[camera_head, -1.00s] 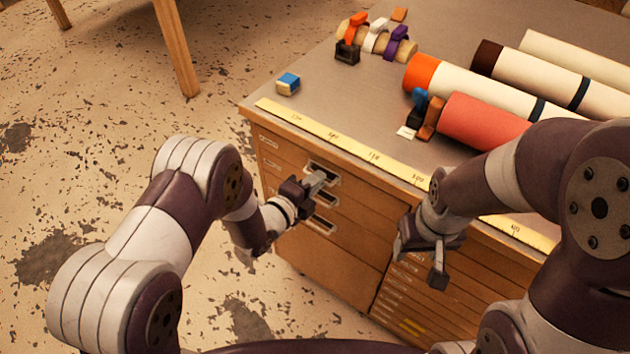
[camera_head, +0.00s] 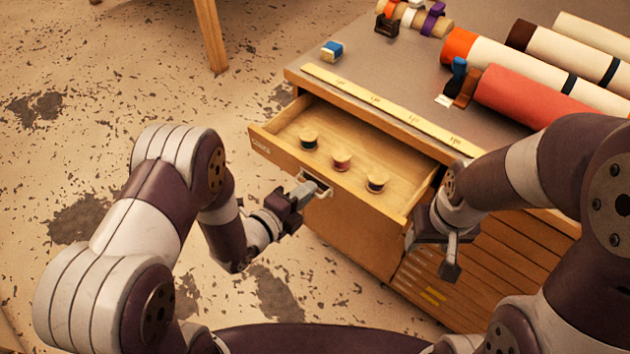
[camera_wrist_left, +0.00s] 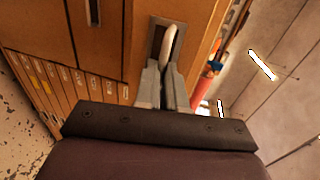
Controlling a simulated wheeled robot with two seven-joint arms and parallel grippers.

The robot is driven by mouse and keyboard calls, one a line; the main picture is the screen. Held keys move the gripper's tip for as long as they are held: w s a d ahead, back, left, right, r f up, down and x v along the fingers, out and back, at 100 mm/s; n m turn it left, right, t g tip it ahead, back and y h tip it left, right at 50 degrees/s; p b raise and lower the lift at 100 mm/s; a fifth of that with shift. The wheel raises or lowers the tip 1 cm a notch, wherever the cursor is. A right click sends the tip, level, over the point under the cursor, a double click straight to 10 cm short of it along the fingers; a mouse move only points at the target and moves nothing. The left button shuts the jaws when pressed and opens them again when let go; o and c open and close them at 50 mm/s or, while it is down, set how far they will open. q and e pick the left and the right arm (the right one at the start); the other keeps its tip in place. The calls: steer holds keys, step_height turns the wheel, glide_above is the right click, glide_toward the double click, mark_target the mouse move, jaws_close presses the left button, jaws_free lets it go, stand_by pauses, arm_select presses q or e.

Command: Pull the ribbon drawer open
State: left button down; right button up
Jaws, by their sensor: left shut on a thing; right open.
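The ribbon drawer (camera_head: 283,160) is the top drawer of the wooden cabinet. It stands well open, and several small spools, such as a red-brown one (camera_head: 341,158), stand upright on its floor. My left gripper (camera_head: 302,190) is shut on the drawer's handle (camera_head: 317,184) at the drawer front. In the left wrist view the fingers (camera_wrist_left: 165,75) close on the pale handle (camera_wrist_left: 168,45) in its dark recess. My right gripper (camera_head: 450,255) is open and empty, in front of the cabinet to the right of the drawer.
Shallow drawers (camera_head: 470,270) fill the cabinet's right side. A yellow ruler strip (camera_head: 385,106) runs along the tabletop's front edge. A blue-topped block (camera_head: 332,51), a red roll (camera_head: 530,95) and several other rolls lie on top. Bare floor is clear at left.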

arm_select(q)
steer(key=shift+v, duration=0.75)
arm_select(e)
steer(key=shift+r, duration=0.1)
arm_select(q)
steer(key=shift+f, duration=0.15)
steer(key=c, duration=1.2)
jaws_free()
steer(key=shift+c, duration=0.2)
